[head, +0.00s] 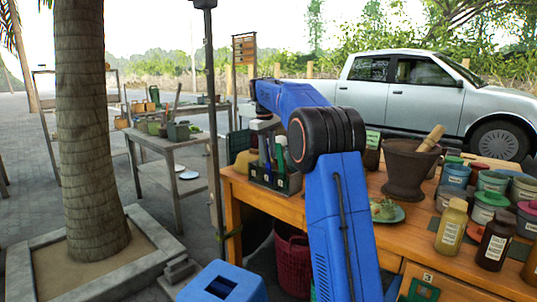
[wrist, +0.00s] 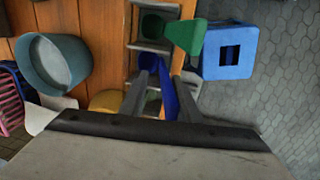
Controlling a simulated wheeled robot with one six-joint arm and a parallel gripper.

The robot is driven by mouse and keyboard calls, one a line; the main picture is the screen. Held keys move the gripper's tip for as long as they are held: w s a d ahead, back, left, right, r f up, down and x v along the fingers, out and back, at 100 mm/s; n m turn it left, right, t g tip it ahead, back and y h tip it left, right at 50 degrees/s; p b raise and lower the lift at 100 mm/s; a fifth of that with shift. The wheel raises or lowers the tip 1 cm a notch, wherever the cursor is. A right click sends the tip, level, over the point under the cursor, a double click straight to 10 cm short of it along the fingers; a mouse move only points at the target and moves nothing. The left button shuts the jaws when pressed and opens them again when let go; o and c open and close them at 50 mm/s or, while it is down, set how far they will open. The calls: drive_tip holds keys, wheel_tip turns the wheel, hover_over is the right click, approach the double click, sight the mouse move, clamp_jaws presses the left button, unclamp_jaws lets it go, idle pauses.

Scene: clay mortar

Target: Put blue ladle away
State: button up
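The blue ladle (wrist: 167,95) is between the two fingers of my gripper (wrist: 160,76) in the wrist view. Its lower end is at the grey compartment holder (wrist: 153,46). In the head view the holder (head: 262,178) stands at the table's left end, and a blue part of the ladle (head: 264,150) shows upright there. My gripper (head: 263,125) points down over the holder. Whether the fingers press on the handle or only stand around it is not clear. A green scoop-like utensil (wrist: 186,35) stands in the neighbouring compartment.
The wooden table (head: 395,238) carries a clay mortar (head: 406,170), a plate, jars and lidded tubs at right. A blue stool (head: 222,284) stands on the floor by the holder end. A red basket (head: 291,262) is beneath. A pole (head: 213,120) stands close to the left.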

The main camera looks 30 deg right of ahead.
wheel_tip(320, 180, up, 17)
drive_tip(key=a, duration=0.2)
drive_tip(key=shift+s, duration=0.45)
drive_tip(key=shift+a+r, duration=0.15)
drive_tip(key=s+a+f+m+t, duration=0.1)
drive_tip(key=s+a+f, duration=0.15)
drive_tip(key=s, duration=0.55)
drive_tip(key=s+a+f, duration=0.2)
drive_tip(key=s+a, duration=0.2)
drive_tip(key=s, duration=0.3)
drive_tip(key=s+a+f+m+t, duration=0.15)
drive_tip(key=s+a, duration=0.25)
drive_tip(key=s, duration=0.4)
drive_tip(key=s+a+f+t, duration=0.1)
drive_tip(key=s+a+f, duration=0.2)
drive_tip(key=s+f, duration=1)
drive_tip(key=s+a+f+m+y, duration=0.1)
drive_tip(key=s+a+f, duration=0.2)
drive_tip(key=s+f, duration=1.1)
drive_tip(key=shift+f+t, duration=0.35)
drive_tip(key=shift+f, duration=0.6)
